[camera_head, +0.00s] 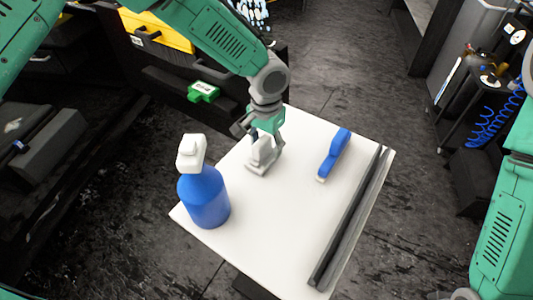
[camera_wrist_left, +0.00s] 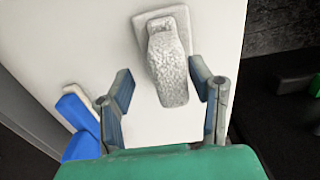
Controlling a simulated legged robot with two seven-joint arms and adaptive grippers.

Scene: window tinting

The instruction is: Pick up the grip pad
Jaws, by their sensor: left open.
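The grip pad (camera_head: 263,155) is a light grey pad with a raised handle, lying on the white table (camera_head: 255,225) near its back left edge. In the left wrist view the grip pad (camera_wrist_left: 168,65) shows its flat base and its speckled handle pointing toward my gripper. My left gripper (camera_head: 262,138) is open just above the pad. In the left wrist view its two fingers (camera_wrist_left: 163,88) stand on either side of the handle, with a visible gap on each side. My right gripper is not clearly in view; only parts of my right arm show at the right edge.
A blue spray bottle (camera_head: 204,195) with a white head stands at the table's left corner. A blue-handled tool (camera_head: 334,155) and a long dark bar (camera_head: 348,218) lie on the right half. The front middle of the table is clear. A dark bench is behind left.

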